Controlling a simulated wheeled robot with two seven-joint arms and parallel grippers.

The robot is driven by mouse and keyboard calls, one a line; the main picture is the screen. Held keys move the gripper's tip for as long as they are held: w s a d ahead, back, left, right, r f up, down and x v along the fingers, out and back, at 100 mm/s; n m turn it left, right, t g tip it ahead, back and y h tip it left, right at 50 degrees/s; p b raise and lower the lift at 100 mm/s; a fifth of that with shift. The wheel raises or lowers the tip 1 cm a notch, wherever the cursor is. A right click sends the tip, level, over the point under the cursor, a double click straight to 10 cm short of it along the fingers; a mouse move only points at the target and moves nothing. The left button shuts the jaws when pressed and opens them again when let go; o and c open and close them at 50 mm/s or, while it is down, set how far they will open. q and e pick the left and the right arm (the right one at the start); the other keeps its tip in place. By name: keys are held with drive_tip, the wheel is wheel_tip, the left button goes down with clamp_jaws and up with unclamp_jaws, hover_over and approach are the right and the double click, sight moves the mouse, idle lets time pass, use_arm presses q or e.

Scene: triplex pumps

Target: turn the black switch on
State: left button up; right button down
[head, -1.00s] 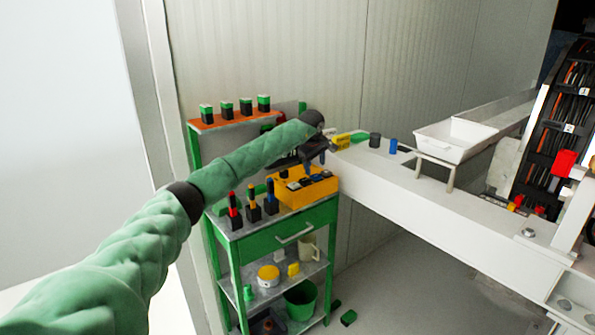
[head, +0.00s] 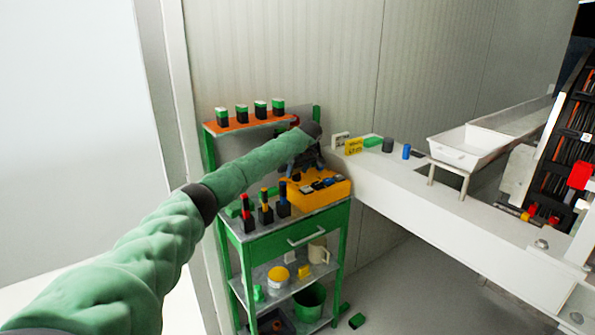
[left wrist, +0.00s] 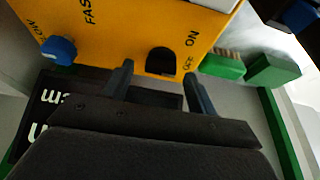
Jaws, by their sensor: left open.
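The yellow control box (head: 335,192) stands on top of the green shelf cart. In the left wrist view its yellow face (left wrist: 125,25) carries the words FAST, SLOW, ON and OFF. The black switch (left wrist: 162,61) sits by the ON and OFF marks, and a blue knob (left wrist: 58,49) sits near SLOW. My left gripper (left wrist: 160,88) is open and empty, with its fingertips toward either side of the switch. I cannot tell whether they touch the box. In the head view the gripper (head: 306,168) is at the box's back left. My right gripper is not in view.
Several red, yellow and blue-topped black items, one a red-topped piece (head: 246,214), stand left of the box. Green-topped blocks (head: 260,108) line the orange upper shelf (head: 230,124). A white beam (head: 440,205) with a white tray (head: 470,147) runs to the right.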

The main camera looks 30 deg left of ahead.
use_arm(q)
drive_tip(key=shift+a+f, duration=0.15)
drive_tip(key=shift+f, duration=0.25)
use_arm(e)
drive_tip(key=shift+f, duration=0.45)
use_arm(q)
drive_tip(key=c, duration=1)
